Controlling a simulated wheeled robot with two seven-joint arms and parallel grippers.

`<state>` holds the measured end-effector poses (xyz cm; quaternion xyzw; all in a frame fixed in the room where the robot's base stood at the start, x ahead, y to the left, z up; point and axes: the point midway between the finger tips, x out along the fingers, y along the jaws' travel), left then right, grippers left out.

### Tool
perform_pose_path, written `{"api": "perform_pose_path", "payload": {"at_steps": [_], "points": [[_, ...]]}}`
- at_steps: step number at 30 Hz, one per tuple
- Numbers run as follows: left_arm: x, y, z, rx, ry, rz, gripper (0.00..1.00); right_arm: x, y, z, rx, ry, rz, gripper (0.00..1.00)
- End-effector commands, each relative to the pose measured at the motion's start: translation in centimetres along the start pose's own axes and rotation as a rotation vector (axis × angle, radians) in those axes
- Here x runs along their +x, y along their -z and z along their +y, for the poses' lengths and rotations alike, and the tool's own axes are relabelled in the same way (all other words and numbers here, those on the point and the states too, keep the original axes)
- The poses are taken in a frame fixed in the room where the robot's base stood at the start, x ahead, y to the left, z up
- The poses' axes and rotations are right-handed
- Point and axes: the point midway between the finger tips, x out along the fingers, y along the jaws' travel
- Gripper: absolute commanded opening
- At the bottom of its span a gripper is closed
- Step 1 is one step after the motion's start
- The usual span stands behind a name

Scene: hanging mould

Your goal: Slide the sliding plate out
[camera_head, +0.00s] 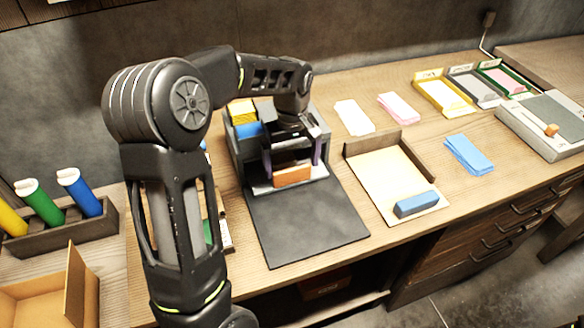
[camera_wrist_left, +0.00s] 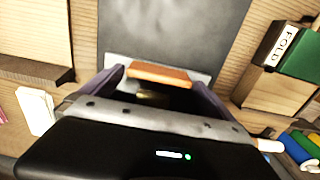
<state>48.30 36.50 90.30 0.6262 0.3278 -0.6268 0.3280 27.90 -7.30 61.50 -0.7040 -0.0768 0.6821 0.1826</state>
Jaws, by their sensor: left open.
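A dark device (camera_head: 240,160) stands on the table, with a flat dark board (camera_head: 308,222) in front of it. An orange bar (camera_head: 292,176) shows at its low front opening and looks like the front edge of the sliding plate; it also shows in the wrist view (camera_wrist_left: 158,74). My left gripper (camera_head: 293,158) is open at this opening, its purple fingers apart on either side above the bar. In the wrist view the open fingers (camera_wrist_left: 158,84) flank the bar, with gaps visible. Whether they touch it cannot be told. The plate behind the bar is hidden. My right gripper is not in view.
Yellow (camera_head: 242,110) and blue (camera_head: 249,130) blocks sit on the device. A tray (camera_head: 385,178) with a blue block (camera_head: 416,204) stands to the right. A rack of coloured tubes (camera_head: 60,222) is at the left. The board before the device is clear.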

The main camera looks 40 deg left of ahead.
Motion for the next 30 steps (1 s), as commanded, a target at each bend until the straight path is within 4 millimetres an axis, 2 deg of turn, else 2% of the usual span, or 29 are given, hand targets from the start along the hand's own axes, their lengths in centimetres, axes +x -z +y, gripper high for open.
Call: {"api": "perform_pose_path", "payload": {"at_steps": [3, 6, 15, 30], "points": [[1.6, 0.0, 0.0, 0.0, 0.002, -0.001, 1.0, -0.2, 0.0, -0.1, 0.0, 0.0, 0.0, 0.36], [2.3, 0.0, 0.0, 0.001, 0.001, 0.0, 1.0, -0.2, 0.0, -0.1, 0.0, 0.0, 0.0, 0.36], [2.5, 0.0, 0.0, 0.001, 0.0, 0.001, 1.0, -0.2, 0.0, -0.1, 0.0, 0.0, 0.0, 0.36], [2.5, 0.0, 0.0, 0.0, 0.0, 0.001, 0.59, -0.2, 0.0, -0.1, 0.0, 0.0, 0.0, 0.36]]}}
